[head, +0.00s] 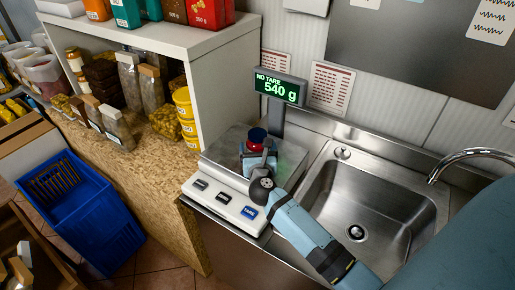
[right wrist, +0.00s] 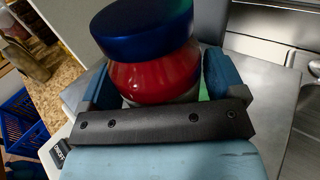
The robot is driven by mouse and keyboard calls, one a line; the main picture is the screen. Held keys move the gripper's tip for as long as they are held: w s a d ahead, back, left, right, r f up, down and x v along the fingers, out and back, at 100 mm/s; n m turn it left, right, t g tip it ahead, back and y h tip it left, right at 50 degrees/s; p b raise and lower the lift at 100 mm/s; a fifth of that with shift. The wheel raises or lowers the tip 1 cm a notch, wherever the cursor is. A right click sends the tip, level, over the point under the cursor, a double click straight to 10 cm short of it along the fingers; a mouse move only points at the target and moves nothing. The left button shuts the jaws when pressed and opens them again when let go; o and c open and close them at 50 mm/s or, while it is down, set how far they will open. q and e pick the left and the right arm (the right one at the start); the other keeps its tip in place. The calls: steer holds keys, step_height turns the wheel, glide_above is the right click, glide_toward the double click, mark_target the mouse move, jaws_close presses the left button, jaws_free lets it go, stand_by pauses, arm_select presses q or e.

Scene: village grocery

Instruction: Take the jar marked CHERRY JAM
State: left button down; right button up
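A red jar with a dark blue lid (head: 257,136) stands on the weighing pan (head: 225,150) of the counter scale. In the right wrist view the red jar (right wrist: 155,75) fills the space between my fingers; no label text is readable from here. My right gripper (head: 258,160) is at the jar, with one finger on either side of it. I cannot tell whether both fingers press on the glass. The scale display (head: 280,88) reads 540 g and NO TARE. My left gripper is out of view.
A steel sink (head: 365,200) with a tap (head: 470,153) lies right of the scale. A white shelf unit (head: 225,75) with jars, bags and yellow tubs (head: 185,115) stands left. A blue crate (head: 110,235) sits at lower left.

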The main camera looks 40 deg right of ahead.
steer(key=c, duration=1.1)
steer(key=shift+c, duration=0.2)
